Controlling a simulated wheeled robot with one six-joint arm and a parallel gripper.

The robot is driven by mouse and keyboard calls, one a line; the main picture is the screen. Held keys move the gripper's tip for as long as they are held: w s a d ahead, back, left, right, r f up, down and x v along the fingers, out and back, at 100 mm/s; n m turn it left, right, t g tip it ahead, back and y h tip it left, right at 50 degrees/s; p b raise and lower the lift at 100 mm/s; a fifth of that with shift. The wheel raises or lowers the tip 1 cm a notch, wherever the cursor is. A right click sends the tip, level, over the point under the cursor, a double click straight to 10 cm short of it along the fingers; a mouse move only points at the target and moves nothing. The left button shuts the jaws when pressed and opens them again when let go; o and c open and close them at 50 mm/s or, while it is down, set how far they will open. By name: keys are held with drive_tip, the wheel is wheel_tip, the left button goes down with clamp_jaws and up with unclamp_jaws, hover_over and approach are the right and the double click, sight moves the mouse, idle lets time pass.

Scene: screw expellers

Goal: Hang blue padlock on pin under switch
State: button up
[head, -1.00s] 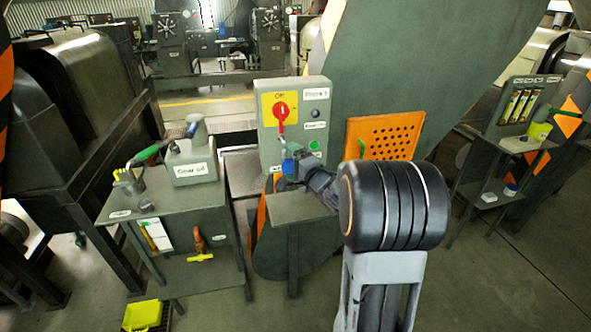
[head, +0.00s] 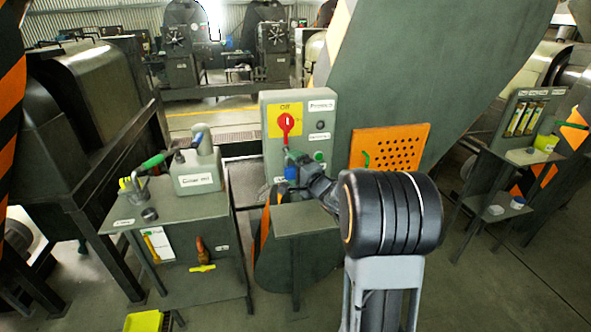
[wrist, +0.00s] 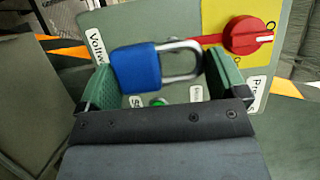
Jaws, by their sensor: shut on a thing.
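The blue padlock (wrist: 137,70) is held between the green pads of my gripper (wrist: 165,78). Its body is against the left pad and its steel shackle (wrist: 182,62) points right, towards the other pad. The red switch (wrist: 248,36) on its yellow plate is just beyond, up and right of the shackle. In the head view, the padlock (head: 291,173) is in front of the grey control box (head: 345,135), below the red switch (head: 286,123), and my gripper (head: 296,165) partly shows beside it. I cannot make out the pin.
A small grey shelf (head: 305,220) stands below the control box. A table (head: 150,232) with an oil can (head: 195,172) is at left. An orange perforated panel (head: 388,147) is right of the box.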

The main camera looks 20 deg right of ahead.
sight(284, 153)
drive_tip(key=shift+w+d+p, duration=0.25)
drive_tip(key=shift+w+p, duration=0.2)
drive_tip(key=shift+w, duration=0.7)
drive_tip(key=shift+w+d+p, duration=0.2)
drive_tip(key=shift+w+p, duration=0.3)
drive_tip(key=shift+w, duration=0.6)
drive_tip(key=shift+w+d+p, duration=0.25)
drive_tip(key=shift+w+p, duration=0.2)
drive_tip(key=shift+w, duration=0.7)
idle(0.8)
drive_tip(key=shift+f+b, duration=0.35)
drive_tip(key=shift+f, duration=0.35)
idle(0.6)
drive_tip(key=o, duration=0.7)
drive_tip(key=shift+s, duration=0.1)
drive_tip(key=shift+s+d+p, duration=0.3)
drive_tip(key=shift+s+d, duration=0.05)
drive_tip(key=shift+s, duration=1.25)
drive_tip(key=shift+s+d+p, duration=0.25)
drive_tip(key=shift+s+d, duration=0.05)
drive_tip(key=shift+s, duration=1.35)
drive_tip(key=shift+s+d+p, duration=0.3)
drive_tip(key=shift+s+d, duration=0.05)
drive_tip(key=shift+s, duration=1.25)
